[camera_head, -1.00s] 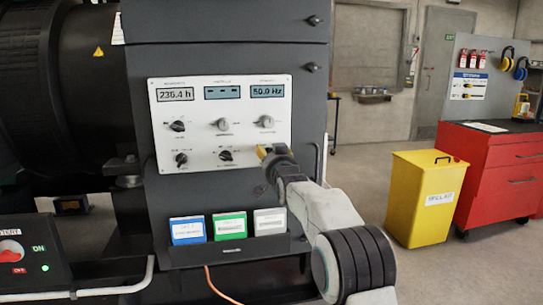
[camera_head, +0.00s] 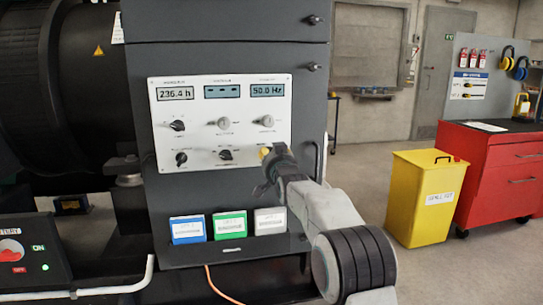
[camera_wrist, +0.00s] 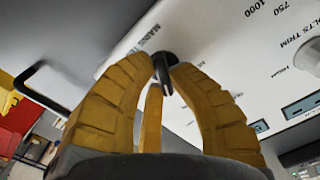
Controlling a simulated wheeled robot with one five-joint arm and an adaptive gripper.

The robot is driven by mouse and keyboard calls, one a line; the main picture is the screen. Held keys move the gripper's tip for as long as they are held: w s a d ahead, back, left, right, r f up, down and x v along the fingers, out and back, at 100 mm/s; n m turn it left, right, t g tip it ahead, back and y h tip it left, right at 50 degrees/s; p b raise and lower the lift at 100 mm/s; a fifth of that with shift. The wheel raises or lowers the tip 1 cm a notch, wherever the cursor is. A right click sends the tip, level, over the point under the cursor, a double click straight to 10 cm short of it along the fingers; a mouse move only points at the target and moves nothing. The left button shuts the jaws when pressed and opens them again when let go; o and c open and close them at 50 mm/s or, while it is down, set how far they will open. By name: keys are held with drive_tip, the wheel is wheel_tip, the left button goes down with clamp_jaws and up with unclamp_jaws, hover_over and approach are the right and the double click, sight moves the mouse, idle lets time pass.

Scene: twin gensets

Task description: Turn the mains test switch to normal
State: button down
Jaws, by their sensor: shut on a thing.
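The pale control panel (camera_head: 200,140) on the dark genset cabinet carries three displays and two rows of knobs. My gripper (camera_head: 267,152) is at the panel's lower right corner, and its yellow fingers hide the knob there in the head view. In the wrist view, the yellow fingers (camera_wrist: 165,70) are shut on a dark knob, the mains test switch (camera_wrist: 166,86), beside a partly hidden label starting "MAIN". The switch's pointing direction against its labels cannot be told.
Other knobs sit left of my gripper, the nearest being a dark one (camera_head: 226,155). Blue, green and white card boxes (camera_head: 228,226) stand on a ledge below. A yellow bin (camera_head: 425,200) and red cabinet (camera_head: 495,175) stand to the right.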

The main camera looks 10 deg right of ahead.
drive_tip(key=shift+n, duration=0.3)
drive_tip(key=shift+n+b, duration=0.5)
drive_tip(key=shift+n, duration=0.1)
drive_tip(key=n, duration=0.3)
drive_tip(key=shift+r+n+b, duration=0.25)
drive_tip(key=shift+n+b, duration=0.05)
drive_tip(key=shift+b, duration=0.1)
drive_tip(key=n, duration=0.6)
drive_tip(key=shift+a+r, duration=0.2)
drive_tip(key=shift+n, duration=0.3)
drive_tip(key=c, duration=1.1)
unclamp_jaws()
drive_tip(key=shift+f, duration=0.15)
drive_tip(key=shift+c, duration=0.2)
drive_tip(key=shift+s, duration=0.1)
drive_tip(key=s, duration=1.1)
drive_tip(key=shift+s, duration=0.4)
